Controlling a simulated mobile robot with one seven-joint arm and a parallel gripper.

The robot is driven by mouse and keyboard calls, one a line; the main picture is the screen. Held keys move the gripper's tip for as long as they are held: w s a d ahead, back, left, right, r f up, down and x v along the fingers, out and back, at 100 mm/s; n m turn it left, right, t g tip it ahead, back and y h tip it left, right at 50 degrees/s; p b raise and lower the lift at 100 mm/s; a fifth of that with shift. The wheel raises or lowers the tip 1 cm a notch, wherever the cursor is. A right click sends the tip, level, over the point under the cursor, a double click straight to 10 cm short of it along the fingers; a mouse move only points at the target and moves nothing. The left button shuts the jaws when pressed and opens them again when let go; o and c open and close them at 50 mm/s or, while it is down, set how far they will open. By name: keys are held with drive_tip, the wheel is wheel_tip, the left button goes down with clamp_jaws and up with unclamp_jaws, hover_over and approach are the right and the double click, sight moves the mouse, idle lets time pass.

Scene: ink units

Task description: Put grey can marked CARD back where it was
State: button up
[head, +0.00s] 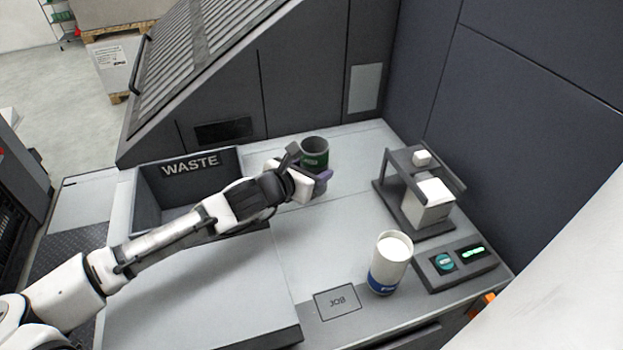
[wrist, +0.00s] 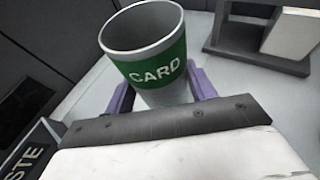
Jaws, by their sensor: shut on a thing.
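The grey can (head: 315,150) with a green band stands at the back of the counter, right of the waste bin. In the wrist view the can (wrist: 150,55) shows the word CARD on its band, and its open top looks empty as far as I see inside. My gripper (head: 318,178) is shut on the can, with a purple finger (wrist: 203,85) on either side of its lower body. The can looks upright. Its base is partly hidden by my gripper, so I cannot tell whether it touches the counter.
The waste bin (head: 140,200) lies left of my gripper. A white cup with a blue band (head: 383,281) stands near the front, right of the JOB square (head: 337,302). A dark frame with white blocks (head: 408,208) stands at right. The counter between is clear.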

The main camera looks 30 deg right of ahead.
drive_tip(key=shift+f+p, duration=0.45)
drive_tip(key=shift+f, duration=1.4)
drive_tip(key=shift+f+b, duration=0.25)
drive_tip(key=shift+b, duration=0.1)
drive_tip(key=o, duration=1)
drive_tip(key=shift+r, duration=0.1)
drive_tip(key=shift+o, duration=0.2)
drive_tip(key=shift+r, duration=0.1)
